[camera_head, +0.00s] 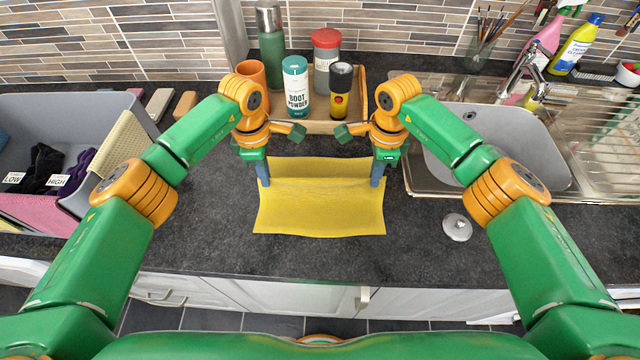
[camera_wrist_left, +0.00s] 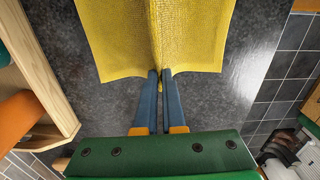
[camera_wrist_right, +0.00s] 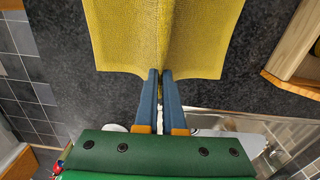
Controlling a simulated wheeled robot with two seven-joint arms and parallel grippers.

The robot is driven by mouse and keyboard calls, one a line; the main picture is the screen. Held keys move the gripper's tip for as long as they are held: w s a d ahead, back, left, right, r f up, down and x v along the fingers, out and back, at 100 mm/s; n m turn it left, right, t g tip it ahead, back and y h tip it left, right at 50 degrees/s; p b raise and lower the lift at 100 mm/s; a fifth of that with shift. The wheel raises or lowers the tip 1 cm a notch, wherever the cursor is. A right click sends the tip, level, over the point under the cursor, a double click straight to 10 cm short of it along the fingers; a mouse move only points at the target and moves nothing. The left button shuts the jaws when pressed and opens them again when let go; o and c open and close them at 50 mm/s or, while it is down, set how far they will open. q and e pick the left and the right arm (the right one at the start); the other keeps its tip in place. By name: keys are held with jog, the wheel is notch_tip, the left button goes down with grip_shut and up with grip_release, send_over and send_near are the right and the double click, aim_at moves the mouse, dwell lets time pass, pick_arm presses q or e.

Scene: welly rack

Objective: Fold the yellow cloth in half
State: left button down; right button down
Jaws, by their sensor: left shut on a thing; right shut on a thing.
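The yellow cloth (camera_head: 320,208) lies on the dark worktop in front of me, with a raised ridge running across it between my two grippers. My left gripper (camera_head: 264,182) is shut on the cloth at the left end of this ridge. The left wrist view shows the blue fingers (camera_wrist_left: 159,75) pinching the cloth's edge (camera_wrist_left: 120,40), with cloth spreading to both sides. My right gripper (camera_head: 377,182) is shut on the cloth at the right end of the ridge. The right wrist view shows its fingers (camera_wrist_right: 160,75) pinching the cloth (camera_wrist_right: 205,40) likewise.
Behind the cloth stands a wooden tray (camera_head: 318,127) with bottles, including a boot powder bottle (camera_head: 295,88). A grey bin (camera_head: 85,107) is at the left, a sink (camera_head: 500,135) at the right. A sink plug (camera_head: 457,227) lies right of the cloth. The worktop's front edge is close.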

pick_arm(q)
jog(key=shift+s, duration=0.1)
pick_arm(e)
jog(key=shift+s, duration=0.1)
